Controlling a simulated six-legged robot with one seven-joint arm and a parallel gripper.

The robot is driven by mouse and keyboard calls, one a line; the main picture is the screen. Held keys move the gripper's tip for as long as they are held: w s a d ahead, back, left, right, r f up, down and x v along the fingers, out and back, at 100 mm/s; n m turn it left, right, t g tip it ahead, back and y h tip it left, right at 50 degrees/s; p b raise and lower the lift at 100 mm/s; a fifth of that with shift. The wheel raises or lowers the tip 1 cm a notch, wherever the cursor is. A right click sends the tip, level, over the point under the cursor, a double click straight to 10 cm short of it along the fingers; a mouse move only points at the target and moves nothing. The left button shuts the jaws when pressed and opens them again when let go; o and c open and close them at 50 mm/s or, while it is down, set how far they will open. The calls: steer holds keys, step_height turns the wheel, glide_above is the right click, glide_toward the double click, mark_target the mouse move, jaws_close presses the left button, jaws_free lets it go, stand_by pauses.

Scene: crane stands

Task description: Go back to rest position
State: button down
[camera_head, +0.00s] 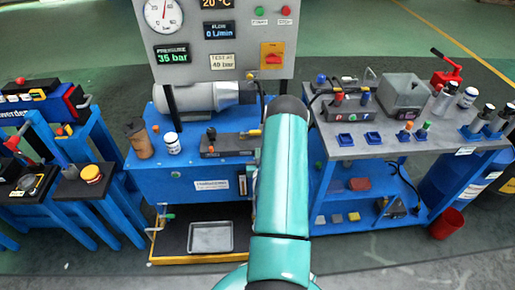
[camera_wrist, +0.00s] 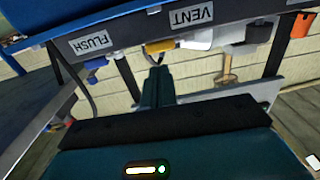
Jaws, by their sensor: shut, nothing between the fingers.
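My gripper (camera_wrist: 157,75) shows in the wrist view as a dark teal shape with its fingers together and nothing held. It points towards the underside of a dark rail (camera_wrist: 130,38) with FLUSH (camera_wrist: 91,43) and VENT (camera_wrist: 191,16) labels. I cannot tell whether it touches anything. In the head view my teal arm reaches up the middle of the picture, and the gripper is hidden beyond it.
In the head view a gauge panel (camera_head: 222,72) stands above a blue pump stand (camera_head: 190,155). A grey-topped bench (camera_head: 385,150) is on the right, with a red bucket (camera_head: 446,223) by it. Blue stands (camera_head: 100,200) are on the left. A tray (camera_head: 210,237) lies low in front.

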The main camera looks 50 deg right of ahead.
steer(key=v, duration=0.5)
steer(key=shift+d, duration=0.1)
steer(key=w+a+r+n+y, duration=0.2)
steer(key=w+a+r+y, duration=0.1)
steer(key=w+r, duration=0.35)
steer(key=w+a+r+n+y, duration=0.2)
steer(key=w+a+r, duration=0.2)
steer(key=w+r, duration=0.25)
steer(key=w+a+r+n+g+y, duration=0.1)
steer(key=w+a+r+n+y, duration=0.15)
steer(key=a+r, duration=0.95)
steer(key=s+a+r+n+g+y, duration=0.1)
steer(key=s+a+r+y, duration=0.1)
steer(key=s+a+r, duration=0.45)
steer(key=s+a+r+g+y, duration=0.2)
steer(key=s+a+r, duration=0.1)
steer(key=a, duration=0.6)
steer(key=s+a+r+n+g+y, duration=0.1)
steer(key=s+a, duration=0.3)
steer(key=s, duration=0.3)
steer(key=s+a+r+n+g, duration=0.1)
steer(key=s+a+r, duration=0.1)
steer(key=s+a, duration=0.3)
steer(key=s, duration=0.3)
steer(key=shift+r+g+y, duration=0.25)
steer(key=shift+g+y, duration=0.05)
steer(key=shift+y, duration=0.05)
